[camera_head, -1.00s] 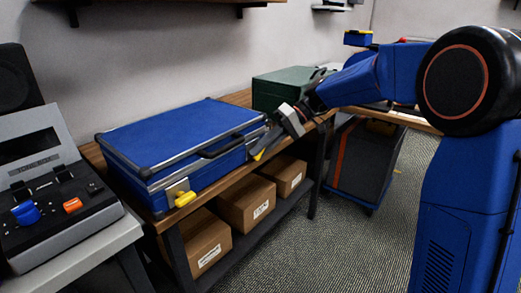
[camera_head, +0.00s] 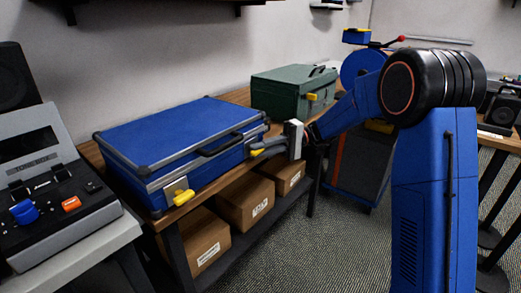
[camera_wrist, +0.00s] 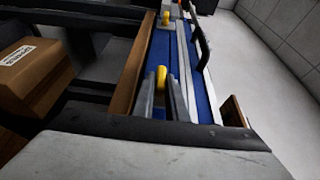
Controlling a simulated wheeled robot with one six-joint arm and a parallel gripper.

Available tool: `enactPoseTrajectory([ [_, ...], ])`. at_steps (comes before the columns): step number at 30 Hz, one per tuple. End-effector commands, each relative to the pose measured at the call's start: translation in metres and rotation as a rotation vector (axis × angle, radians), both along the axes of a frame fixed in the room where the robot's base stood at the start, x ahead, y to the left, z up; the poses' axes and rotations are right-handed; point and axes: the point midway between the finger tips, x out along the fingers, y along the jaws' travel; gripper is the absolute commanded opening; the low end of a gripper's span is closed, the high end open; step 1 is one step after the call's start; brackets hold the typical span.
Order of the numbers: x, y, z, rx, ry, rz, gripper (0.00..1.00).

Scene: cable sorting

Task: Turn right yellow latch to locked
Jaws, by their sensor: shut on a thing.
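A blue case (camera_head: 175,135) with metal edges and a black handle lies closed on the wooden bench. Its right yellow latch (camera_head: 257,152) is at the right end of the front face. My gripper (camera_head: 268,147) is shut on this latch from the right. In the wrist view the latch's yellow knob (camera_wrist: 161,75) shows between the two grey fingers. The latch's base is mostly hidden by the fingers. The left yellow latch (camera_head: 184,197) sticks out at the case's left front corner; it also shows at the far end in the wrist view (camera_wrist: 166,17).
A green box (camera_head: 290,92) with a yellow latch stands behind my gripper on the bench. Cardboard boxes (camera_head: 245,203) sit on the shelf below. A grey device (camera_head: 60,200) with blue and orange controls stands at left. Carpet in front is clear.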

Motion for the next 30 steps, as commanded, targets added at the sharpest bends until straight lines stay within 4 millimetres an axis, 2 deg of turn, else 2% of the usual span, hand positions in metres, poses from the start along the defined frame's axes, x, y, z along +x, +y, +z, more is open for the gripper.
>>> enactPoseTrajectory([
  [16,-0.0007,-0.0001,-0.0017,0.011,0.020,0.002,0.00],
  [17,-0.0007,-0.0001,-0.0017,0.011,0.020,0.002,0.20],
  [18,-0.0007,-0.0001,-0.0016,0.011,0.020,0.002,0.29],
  [30,0.0003,-0.0004,-0.0009,0.012,0.019,0.001,0.31],
])
